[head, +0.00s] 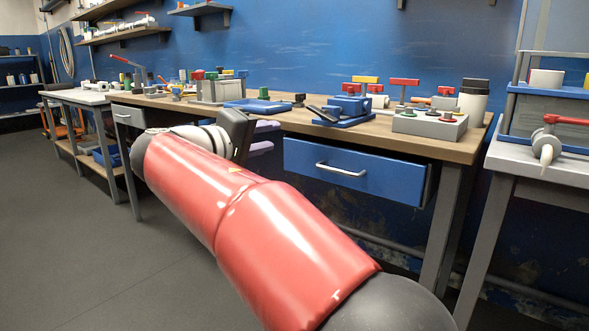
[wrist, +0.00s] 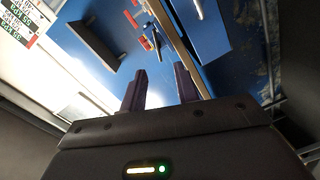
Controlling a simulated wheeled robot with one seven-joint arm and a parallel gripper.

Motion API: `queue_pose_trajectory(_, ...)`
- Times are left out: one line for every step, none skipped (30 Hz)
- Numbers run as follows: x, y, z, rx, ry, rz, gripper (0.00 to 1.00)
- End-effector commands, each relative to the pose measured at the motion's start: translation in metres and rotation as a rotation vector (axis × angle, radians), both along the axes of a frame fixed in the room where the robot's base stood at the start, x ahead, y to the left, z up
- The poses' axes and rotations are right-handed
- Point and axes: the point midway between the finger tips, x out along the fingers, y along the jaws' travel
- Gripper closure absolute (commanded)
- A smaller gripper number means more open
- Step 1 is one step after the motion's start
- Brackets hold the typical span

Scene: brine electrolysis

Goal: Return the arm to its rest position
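My arm shows in the head view as a thick red link crossing the lower middle, in front of the workbench (head: 270,116). The dark end of the arm (head: 233,135) is by the bench's front edge, left of the blue drawer (head: 335,170). Beyond the fingers the view is tilted, with the blue wall, the bench edge and a blue drawer front (wrist: 203,28).
The bench carries a blue tray (head: 260,106), a blue clamp-like device (head: 345,110), a grey block with knobs (head: 430,123) and red-handled parts. A lighter table (head: 500,158) stands at the right. The grey floor (head: 70,240) is clear at the left.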

Motion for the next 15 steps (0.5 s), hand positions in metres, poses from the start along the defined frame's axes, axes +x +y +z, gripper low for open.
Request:
queue_pose_trajectory(0.0,-0.009,-0.001,0.013,0.019,-0.002,0.69)
queue_pose_trajectory(0.0,-0.013,-0.003,0.02,0.031,-0.004,0.69)
queue_pose_trajectory(0.0,-0.021,-0.005,0.032,0.049,-0.008,0.69)
queue_pose_trajectory(-0.001,-0.027,-0.008,0.042,0.064,-0.01,0.69)
queue_pose_trajectory(-0.001,-0.033,-0.01,0.051,0.078,-0.013,0.69)
queue_pose_trajectory(-0.002,-0.043,-0.013,0.067,0.101,-0.017,0.69)
queue_pose_trajectory(-0.003,-0.05,-0.016,0.08,0.117,-0.019,0.69)
queue_pose_trajectory(-0.005,-0.058,-0.019,0.094,0.138,-0.023,0.69)
queue_pose_trajectory(-0.008,-0.069,-0.023,0.117,0.164,-0.028,0.69)
queue_pose_trajectory(-0.01,-0.078,-0.027,0.136,0.184,-0.031,0.69)
queue_pose_trajectory(-0.013,-0.088,-0.031,0.155,0.208,-0.034,0.69)
queue_pose_trajectory(-0.018,-0.101,-0.037,0.184,0.238,-0.039,0.69)
queue_pose_trajectory(-0.022,-0.111,-0.042,0.208,0.261,-0.043,0.69)
queue_pose_trajectory(-0.028,-0.121,-0.047,0.235,0.285,-0.047,0.69)
queue_pose_trajectory(-0.036,-0.135,-0.054,0.275,0.32,-0.052,0.69)
